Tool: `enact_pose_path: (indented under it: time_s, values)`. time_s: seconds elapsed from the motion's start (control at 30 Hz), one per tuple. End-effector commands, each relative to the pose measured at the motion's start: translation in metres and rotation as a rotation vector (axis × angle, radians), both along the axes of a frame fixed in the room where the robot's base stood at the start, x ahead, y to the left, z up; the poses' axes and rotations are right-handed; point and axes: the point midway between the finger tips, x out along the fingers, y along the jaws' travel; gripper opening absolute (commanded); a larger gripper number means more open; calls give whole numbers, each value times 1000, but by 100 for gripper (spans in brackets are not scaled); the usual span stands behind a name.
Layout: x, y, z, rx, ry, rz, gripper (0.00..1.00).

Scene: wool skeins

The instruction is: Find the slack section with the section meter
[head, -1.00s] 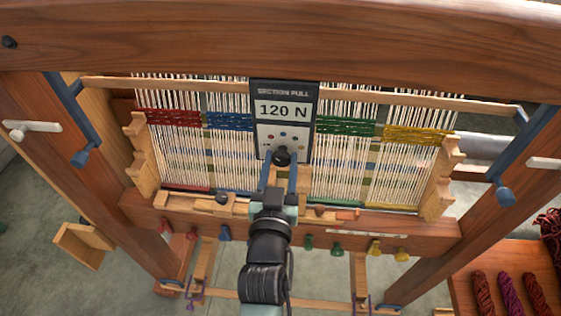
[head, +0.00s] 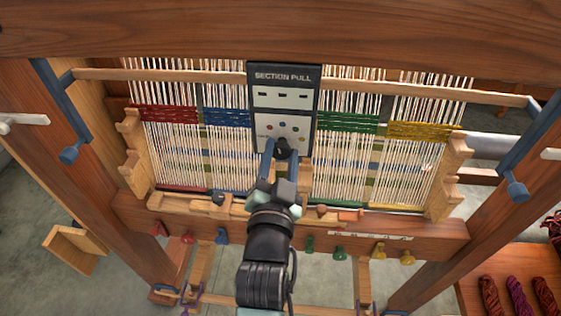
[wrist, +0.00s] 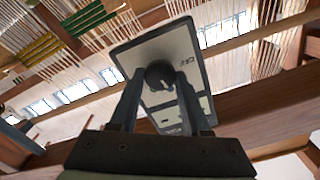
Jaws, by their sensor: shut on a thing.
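The section meter (head: 284,97), a dark panel headed SECTION PULL, stands upright in front of the middle of the loom's warp. Its display shows three dashes and no number. My gripper (head: 284,150) is shut on the black knob at the meter's lower face; the knob (wrist: 159,74) also shows between the fingers in the wrist view. The warp has red (head: 168,117), blue (head: 227,118), green (head: 346,123) and yellow (head: 420,131) sections. The meter hides the threads between blue and green. I cannot tell by eye which section is slack.
The loom's thick top beam (head: 280,32) crosses above, and its front beam (head: 290,225) bears colored pegs. Wooden combs (head: 133,155) stand at both sides. Blue-grey levers (head: 70,154) hang at the posts. Wool skeins (head: 518,300) lie at lower right.

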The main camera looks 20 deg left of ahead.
Motion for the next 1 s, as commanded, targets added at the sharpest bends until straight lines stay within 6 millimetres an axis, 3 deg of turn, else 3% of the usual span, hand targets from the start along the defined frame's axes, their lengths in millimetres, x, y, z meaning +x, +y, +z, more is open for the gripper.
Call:
enact_pose_path:
  time_s: [0.4, 0.93, 0.97, 1.0]
  values:
    - [0, 0, -1, 180, 53, 1, 0]
    - [0, -1, 0, 202, 58, 0, 0]
    - [0, -1, 0, 202, 58, 0, 52]
    - [0, -1, 0, 202, 58, 0, 60]
